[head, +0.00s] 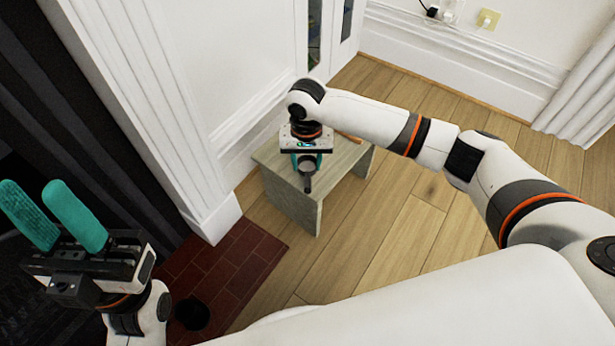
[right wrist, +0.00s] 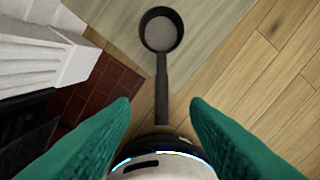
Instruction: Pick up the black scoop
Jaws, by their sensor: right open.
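The black scoop (right wrist: 162,80) lies on the small grey-green bench in the right wrist view. Its round bowl points away from my gripper and its handle points toward it, past the bench edge. In the head view the scoop (head: 308,184) shows just below my right gripper (head: 307,162), partly hidden by it. My right gripper (right wrist: 160,125) is open, with its teal fingers apart on either side of the handle's line and nothing between them that I can see held. My left gripper (head: 55,215) is raised at the left, its teal fingers apart and empty.
The small bench (head: 290,205) stands against the white wall trim. A brown stick-like item (head: 349,137) lies at its back, partly hidden. A red tile hearth (head: 225,265) with a dark round object (head: 192,313) is at lower left. Wood floor (head: 385,235) to the right is clear.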

